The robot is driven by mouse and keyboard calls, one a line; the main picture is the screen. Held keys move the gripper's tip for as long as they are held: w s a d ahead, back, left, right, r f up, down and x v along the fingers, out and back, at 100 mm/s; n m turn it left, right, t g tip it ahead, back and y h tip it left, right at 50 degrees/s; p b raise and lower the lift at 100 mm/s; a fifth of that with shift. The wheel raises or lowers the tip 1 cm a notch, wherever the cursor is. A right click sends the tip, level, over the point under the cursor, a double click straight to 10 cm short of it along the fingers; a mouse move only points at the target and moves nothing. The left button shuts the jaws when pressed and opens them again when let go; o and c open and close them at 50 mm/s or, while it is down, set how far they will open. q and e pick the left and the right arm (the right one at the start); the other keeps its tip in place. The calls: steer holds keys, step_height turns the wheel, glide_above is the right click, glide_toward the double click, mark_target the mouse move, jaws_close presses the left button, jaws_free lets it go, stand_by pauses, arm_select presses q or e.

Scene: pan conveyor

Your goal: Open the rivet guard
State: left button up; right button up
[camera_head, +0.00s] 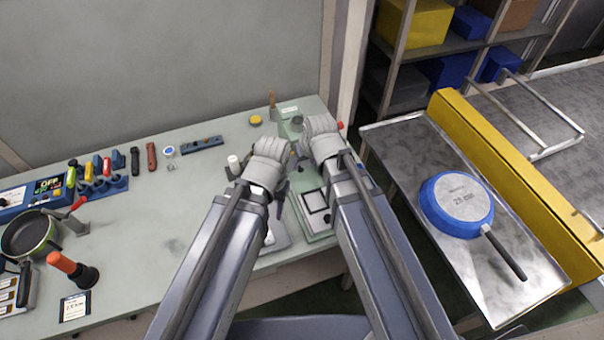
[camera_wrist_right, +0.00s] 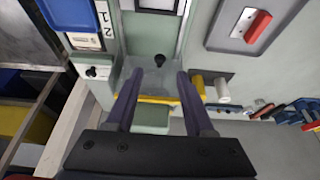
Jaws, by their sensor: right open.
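The pale green rivet machine (camera_head: 291,113) stands at the back right of the workbench, partly hidden behind my two wrists in the head view. In the right wrist view, what looks like its clear guard panel (camera_wrist_right: 145,78) has a yellow edge strip (camera_wrist_right: 150,98) and a black knob (camera_wrist_right: 159,61) beside it. My right gripper (camera_wrist_right: 171,76) is open, its two fingers apart over the panel area with nothing seen between them. Contact cannot be told. My left gripper (camera_head: 281,185) is close beside the right one in the head view; its jaw opening is unclear.
A framed plate (camera_head: 316,208) lies below my wrists. A green pan (camera_head: 30,234), coloured tools (camera_head: 100,172) and an orange-handled tool (camera_head: 72,268) occupy the bench's left side. A blue pan (camera_head: 456,204) lies upside down on the metal conveyor table (camera_head: 405,150) at right, beside a yellow rail (camera_head: 510,160).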

mark_target(301, 169)
arm_select(q)
step_height(301, 169, down, 6)
steer(key=b, duration=0.4)
steer(key=shift+b, duration=0.35)
arm_select(e)
steer(key=x, duration=0.6)
steer(key=shift+w+f, duration=0.1)
arm_select(q)
steer(key=shift+r, duration=0.1)
arm_select(e)
jaws_close()
